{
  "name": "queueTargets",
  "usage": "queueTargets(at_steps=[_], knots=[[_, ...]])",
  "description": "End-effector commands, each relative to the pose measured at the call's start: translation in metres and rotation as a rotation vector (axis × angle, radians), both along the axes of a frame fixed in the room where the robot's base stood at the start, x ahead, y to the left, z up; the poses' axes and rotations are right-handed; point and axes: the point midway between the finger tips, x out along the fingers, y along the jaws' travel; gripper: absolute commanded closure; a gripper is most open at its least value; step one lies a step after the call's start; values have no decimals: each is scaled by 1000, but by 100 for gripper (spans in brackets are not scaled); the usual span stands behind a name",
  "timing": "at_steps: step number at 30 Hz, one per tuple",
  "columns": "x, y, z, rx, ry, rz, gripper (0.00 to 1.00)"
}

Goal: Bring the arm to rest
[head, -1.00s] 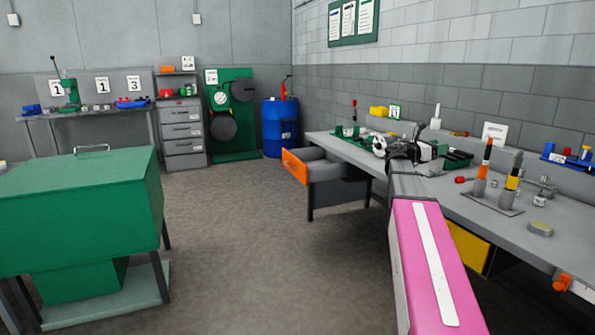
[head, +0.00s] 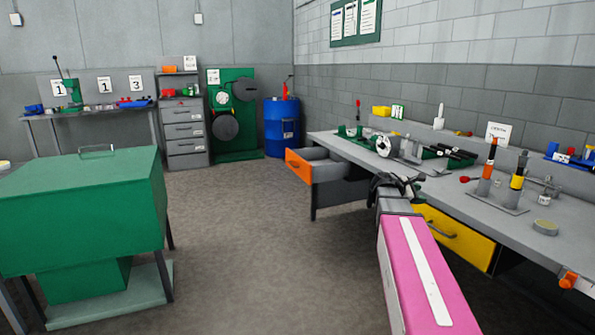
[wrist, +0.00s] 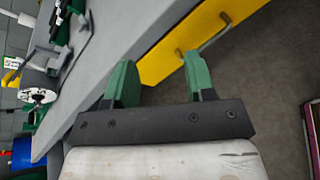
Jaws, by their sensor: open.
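My gripper (wrist: 161,85) shows in the wrist view with its two green fingers apart and nothing between them. In the head view my gripper (head: 400,183) is at the end of my pink arm, by the front edge of the grey workbench (head: 450,192). It appears beside the bench edge, near the yellow drawer front (head: 455,238). The wrist view also shows the yellow drawer front (wrist: 185,45) and its handle beyond the fingers. The fingertips are small and dark in the head view.
An orange-fronted drawer (head: 298,164) stands open at the bench's far end. A reel (head: 383,146), black-handled tools (head: 452,153) and two upright tools in a stand (head: 498,198) are on the bench. A green cabinet (head: 80,215) stands left. The floor (head: 260,235) between is clear.

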Motion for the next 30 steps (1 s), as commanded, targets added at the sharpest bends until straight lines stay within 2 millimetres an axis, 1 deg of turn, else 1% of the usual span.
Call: queueTargets(at_steps=[1, 2, 3, 5, 6, 8, 9, 11, 12, 15, 18, 21, 25, 30], knots=[[-12, 15, -27, 88, -44, -18, 50], [-18, 23, -42, 148, -79, -37, 50], [-26, 36, -64, 231, -123, -67, 50], [-40, 56, -96, 356, -186, -124, 50], [-49, 70, -116, 438, -225, -167, 50], [-64, 91, -145, 560, -280, -244, 50], [-75, 107, -163, 639, -313, -303, 50], [-93, 131, -189, 753, -360, -401, 50], [-106, 147, -205, 826, -386, -475, 50], [-137, 186, -238, 984, -436, -671, 50], [-164, 220, -262, 1097, -466, -860, 50], [-182, 244, -275, 1165, -483, -1007, 50], [-193, 259, -282, 1203, -490, -1109, 50], [-194, 261, -283, 1208, -492, -1129, 50]])
